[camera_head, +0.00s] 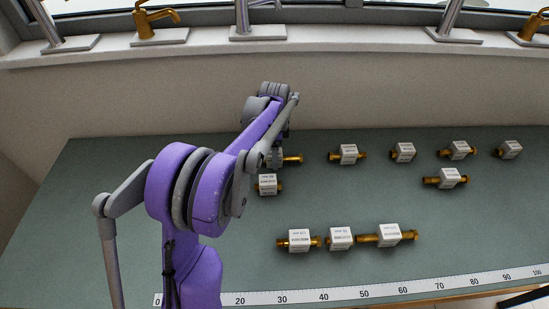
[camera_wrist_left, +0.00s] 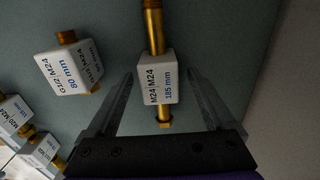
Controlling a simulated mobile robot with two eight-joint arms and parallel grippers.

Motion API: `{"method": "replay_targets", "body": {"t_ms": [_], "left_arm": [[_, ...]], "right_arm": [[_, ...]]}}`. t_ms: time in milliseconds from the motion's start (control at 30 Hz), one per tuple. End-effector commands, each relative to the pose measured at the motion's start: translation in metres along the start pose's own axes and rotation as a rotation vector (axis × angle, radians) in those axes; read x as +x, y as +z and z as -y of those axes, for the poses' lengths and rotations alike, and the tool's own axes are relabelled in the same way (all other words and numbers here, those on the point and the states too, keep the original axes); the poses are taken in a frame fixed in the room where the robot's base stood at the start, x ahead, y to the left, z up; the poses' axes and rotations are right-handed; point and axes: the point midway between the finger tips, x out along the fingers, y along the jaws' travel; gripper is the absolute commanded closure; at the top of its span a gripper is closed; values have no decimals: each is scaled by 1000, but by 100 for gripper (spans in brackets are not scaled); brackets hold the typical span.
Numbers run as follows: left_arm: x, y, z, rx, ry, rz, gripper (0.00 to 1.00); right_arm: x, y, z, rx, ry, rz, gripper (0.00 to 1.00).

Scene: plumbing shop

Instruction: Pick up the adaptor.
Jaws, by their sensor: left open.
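A brass adaptor with a white label block (camera_wrist_left: 157,80) is in the left wrist view; its label reads M24 M24 and 185 mm. Brass shows at both ends of the block, the far end running up out of the picture. My left gripper (camera_wrist_left: 160,78) is open, one finger on each side of the block, with gaps on both sides. I cannot tell whether the fingertips are down at its height. In the head view my arm hides most of this adaptor; a brass end (camera_head: 292,160) shows right of my left gripper (camera_head: 272,158). My right gripper is not in view.
An adaptor marked 80 mm (camera_wrist_left: 68,73) lies close to the left finger. More labelled adaptors stand in a back row (camera_head: 348,154) and front row (camera_head: 299,240) on the green table (camera_head: 100,215). A ruler strip (camera_head: 350,294) runs along the front; a wall (camera_head: 180,90) rises behind.

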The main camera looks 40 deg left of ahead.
Motion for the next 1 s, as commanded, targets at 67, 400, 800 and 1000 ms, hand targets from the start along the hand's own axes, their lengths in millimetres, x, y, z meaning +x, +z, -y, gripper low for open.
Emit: {"method": "replay_targets", "body": {"t_ms": [67, 400, 800, 1000], "left_arm": [[2, 0, 0, 0, 0, 0, 12], [2, 0, 0, 0, 0, 0, 43], [2, 0, 0, -1, 0, 0, 100], [2, 0, 0, -1, 0, 0, 100]], "right_arm": [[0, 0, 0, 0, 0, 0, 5], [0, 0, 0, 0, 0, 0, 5], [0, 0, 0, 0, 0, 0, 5], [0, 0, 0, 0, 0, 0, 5]]}}
